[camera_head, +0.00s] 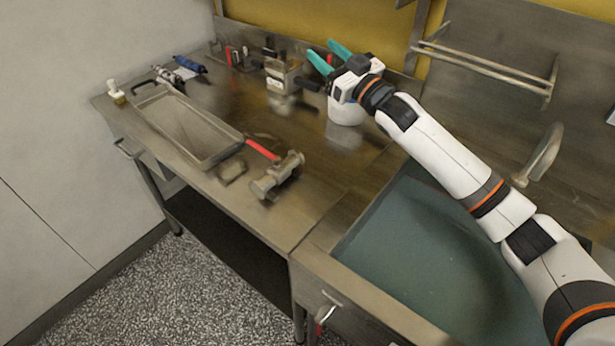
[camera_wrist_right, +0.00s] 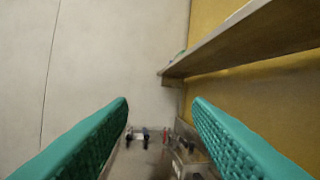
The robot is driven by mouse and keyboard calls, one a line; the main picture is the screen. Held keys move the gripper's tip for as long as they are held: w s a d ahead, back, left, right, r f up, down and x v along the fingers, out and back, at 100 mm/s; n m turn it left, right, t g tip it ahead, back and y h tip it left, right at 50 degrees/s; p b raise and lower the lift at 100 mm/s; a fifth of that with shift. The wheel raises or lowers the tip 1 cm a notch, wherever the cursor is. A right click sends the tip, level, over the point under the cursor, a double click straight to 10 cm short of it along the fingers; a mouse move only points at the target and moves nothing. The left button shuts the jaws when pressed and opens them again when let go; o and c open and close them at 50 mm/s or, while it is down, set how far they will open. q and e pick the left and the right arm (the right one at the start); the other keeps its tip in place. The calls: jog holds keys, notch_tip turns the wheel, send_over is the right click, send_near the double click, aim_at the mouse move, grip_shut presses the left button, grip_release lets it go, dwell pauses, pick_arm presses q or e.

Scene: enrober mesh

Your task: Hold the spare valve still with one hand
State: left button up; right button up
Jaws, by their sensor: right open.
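The spare valve (camera_head: 278,178) lies on the steel table near its front edge in the head view. It has a grey metal body and a red lever handle (camera_head: 262,149) pointing to the back left. My right gripper (camera_head: 328,58) is open, with two teal fingers raised above the back of the table, well behind the valve and apart from it. In the right wrist view the fingers (camera_wrist_right: 160,130) are spread with nothing between them. The valve does not show in that view. My left gripper is not in view.
A shallow metal tray (camera_head: 218,153) lies left of the valve. A white tub (camera_head: 346,112) stands below my right gripper, with a metal container (camera_head: 281,77) to its left. A sink (camera_head: 430,260) with a faucet (camera_head: 540,155) is at the right. A shelf (camera_wrist_right: 245,40) juts out in the wrist view.

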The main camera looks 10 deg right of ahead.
jog(key=s+a+f+n+g+y, duration=0.15)
jog(key=s+a+f, duration=0.25)
jog(key=f, duration=0.6)
jog(key=n+g, duration=0.1)
jog(key=g, duration=0.2)
send_near(273, 157)
jog(key=shift+w+a+r+h, duration=0.15)
jog(key=shift+r+h, duration=0.1)
jog(key=shift+h, duration=0.2)
jog(key=shift+a+f, duration=0.15)
jog(key=x, duration=1.1)
jog(key=shift+w+a, duration=0.2)
jog(key=shift+w, duration=0.05)
jog(key=shift+c, duration=0.6)
grip_shut()
